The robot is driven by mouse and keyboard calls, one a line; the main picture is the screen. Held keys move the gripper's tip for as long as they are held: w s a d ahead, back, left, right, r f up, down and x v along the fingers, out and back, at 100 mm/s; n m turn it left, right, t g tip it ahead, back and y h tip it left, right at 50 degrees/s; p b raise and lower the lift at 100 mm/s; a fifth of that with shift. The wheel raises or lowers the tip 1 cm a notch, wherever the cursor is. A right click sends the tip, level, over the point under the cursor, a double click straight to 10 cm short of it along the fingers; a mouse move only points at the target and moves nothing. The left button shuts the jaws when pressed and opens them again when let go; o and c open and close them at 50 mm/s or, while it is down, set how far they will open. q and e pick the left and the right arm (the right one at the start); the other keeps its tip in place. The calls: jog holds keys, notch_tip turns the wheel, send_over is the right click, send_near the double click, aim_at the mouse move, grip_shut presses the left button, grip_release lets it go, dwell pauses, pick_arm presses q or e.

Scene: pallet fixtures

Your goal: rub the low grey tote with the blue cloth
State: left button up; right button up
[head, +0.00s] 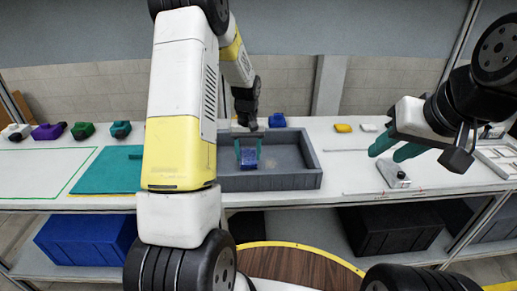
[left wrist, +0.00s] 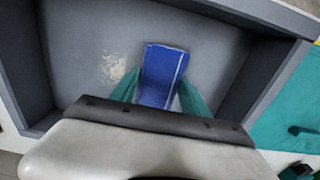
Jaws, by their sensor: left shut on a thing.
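The low grey tote (head: 272,182) is a shallow open tray on the white table, near the middle of the head view. The left wrist view looks down into the tote (left wrist: 75,55), where a pale speckled patch (left wrist: 113,68) shows on the floor. My left gripper (head: 248,148) has its teal fingers shut on the blue cloth (head: 248,159). The cloth (left wrist: 163,75) is inside the tote's outline, over its floor; I cannot tell whether it touches. My right gripper (head: 397,148) is open and empty, above the table to the right of the tote.
A teal mat (head: 103,172) lies left of the tote, partly behind my left arm. A blue block (head: 277,120) stands behind the tote. A small white device (head: 394,175) sits below my right gripper. Several coloured items line the table's back left. Blue (head: 85,240) and dark (head: 385,228) bins sit below.

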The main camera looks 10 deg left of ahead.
aim_at(248, 155)
pick_arm(q)
jog(key=shift+r, duration=2.55)
